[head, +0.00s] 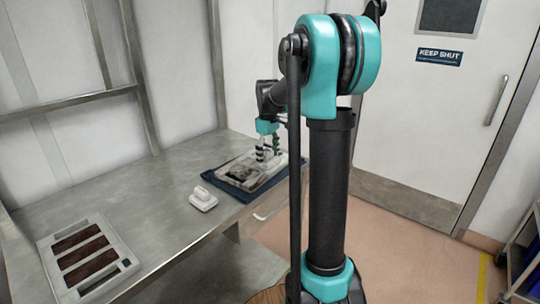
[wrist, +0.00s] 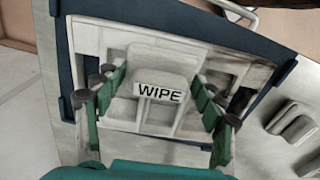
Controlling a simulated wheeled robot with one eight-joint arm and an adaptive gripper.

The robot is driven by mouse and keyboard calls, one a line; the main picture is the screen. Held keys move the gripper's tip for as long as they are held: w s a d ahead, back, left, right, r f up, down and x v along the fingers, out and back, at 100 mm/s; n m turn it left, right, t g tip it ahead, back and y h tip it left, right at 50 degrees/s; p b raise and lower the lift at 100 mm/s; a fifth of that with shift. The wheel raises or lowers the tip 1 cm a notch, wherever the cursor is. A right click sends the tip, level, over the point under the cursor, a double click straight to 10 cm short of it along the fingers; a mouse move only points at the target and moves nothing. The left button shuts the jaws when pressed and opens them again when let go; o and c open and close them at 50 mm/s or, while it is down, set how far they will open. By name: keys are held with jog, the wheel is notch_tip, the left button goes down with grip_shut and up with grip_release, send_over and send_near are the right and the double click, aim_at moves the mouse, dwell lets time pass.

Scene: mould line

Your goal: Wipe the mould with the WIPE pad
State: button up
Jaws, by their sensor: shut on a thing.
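The WIPE pad (wrist: 158,90) is a pale block with a black WIPE label, seen in the wrist view. My gripper (wrist: 160,92) has its green fingers on either side of it and is shut on it. The mould (head: 238,174), a pale tray with dark patches inside, lies on the table in the head view; its pale rim (wrist: 88,38) shows behind the pad in the wrist view. My gripper (head: 268,152) is over the mould's far part. The pad hides part of the mould, and I cannot tell whether they touch.
The mould lies on a dark blue mat (head: 219,186). A second pale handled block (head: 202,199) stands left of it on the metal table (head: 150,195). A grey tray (head: 122,262) with dark strips is at the near left. Bare tabletop lies between them.

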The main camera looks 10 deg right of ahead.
aim_at(274, 151)
jog(key=shift+s+a, duration=0.7)
jog(key=shift+a, duration=0.1)
jog(key=shift+a, duration=0.1)
jog(key=shift+s+a, duration=1.95)
jog(key=shift+a, duration=0.2)
jog(key=shift+w+d, duration=2)
jog(key=shift+d, duration=0.3)
jog(key=shift+w+d, duration=2)
jog(key=shift+d, duration=0.25)
jog(key=shift+w+a, duration=1.45)
jog(key=shift+w, duration=0.15)
jog(key=shift+w+a, duration=1.4)
jog(key=shift+w, duration=0.2)
jog(key=shift+s+a, duration=2.05)
jog(key=shift+a, duration=0.25)
